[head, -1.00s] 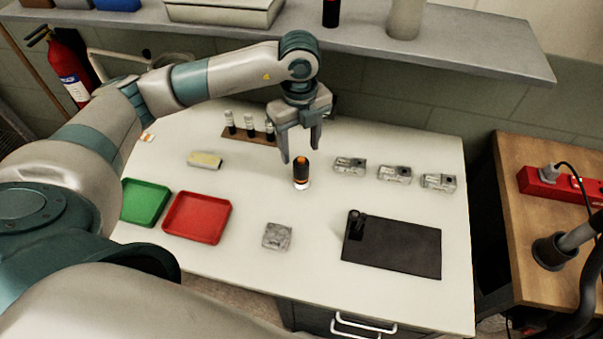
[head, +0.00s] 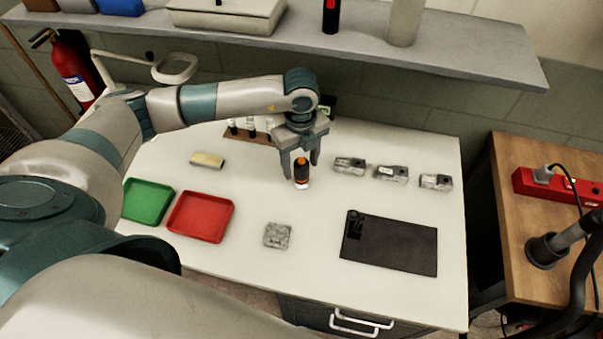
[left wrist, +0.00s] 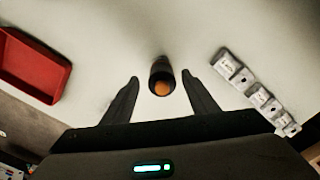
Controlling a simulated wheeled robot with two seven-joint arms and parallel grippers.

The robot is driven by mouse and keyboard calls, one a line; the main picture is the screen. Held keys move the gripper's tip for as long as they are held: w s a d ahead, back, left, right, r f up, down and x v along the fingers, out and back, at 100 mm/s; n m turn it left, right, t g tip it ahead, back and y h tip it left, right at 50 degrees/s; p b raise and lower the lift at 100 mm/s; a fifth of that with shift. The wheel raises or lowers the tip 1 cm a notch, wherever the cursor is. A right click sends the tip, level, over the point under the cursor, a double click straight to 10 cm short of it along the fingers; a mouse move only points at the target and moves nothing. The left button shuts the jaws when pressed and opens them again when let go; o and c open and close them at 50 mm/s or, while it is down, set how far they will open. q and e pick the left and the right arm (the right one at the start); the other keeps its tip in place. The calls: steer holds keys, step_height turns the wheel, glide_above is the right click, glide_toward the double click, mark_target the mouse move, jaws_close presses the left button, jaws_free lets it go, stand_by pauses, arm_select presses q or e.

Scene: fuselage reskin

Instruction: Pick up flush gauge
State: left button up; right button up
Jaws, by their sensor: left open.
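The flush gauge, which I take to be the upright dark cylinder with an orange top (head: 301,172), stands on the white table. In the left wrist view the gauge (left wrist: 161,76) shows between the two finger tips, with its orange end toward the camera. My left gripper (head: 300,170) is open and points down over the gauge, one finger on each side. It also shows in the left wrist view (left wrist: 161,86), with a gap visible on both sides of the gauge. Whether the fingers reach far down the gauge is hard to tell. My right gripper is not in view.
A red tray (head: 201,217) and a green tray (head: 148,202) lie at left. A grey block (head: 277,236) and a dark mat (head: 400,246) lie in front. Several small boxes (head: 391,173) stand right of the gauge. A rack with small bottles (head: 240,136) is behind. A shelf (head: 450,62) overhangs the back.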

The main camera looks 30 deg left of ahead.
arm_select(q)
step_height(320, 180, down, 3)
steer(key=shift+w+r+p, duration=0.1)
steer(key=shift+w+p, duration=0.05)
steer(key=shift+p, duration=0.65)
steer(key=shift+f, duration=0.7)
jaws_close()
steer(key=shift+r, duration=0.1)
steer(key=shift+r+b, duration=0.6)
steer(key=shift+r, duration=0.25)
steer(key=shift+s+d+r+b, duration=0.15)
steer(key=shift+r+b, duration=0.15)
steer(key=shift+r, duration=0.3)
steer(key=shift+s+r+b, duration=0.1)
steer(key=shift+r+b, duration=0.2)
steer(key=shift+r, duration=0.3)
steer(key=s+d+r+b, duration=0.3)
steer(key=s+r, duration=0.4)
steer(key=s, duration=0.3)
steer(key=shift+s+d, duration=0.2)
steer(key=shift+d, duration=0.2)
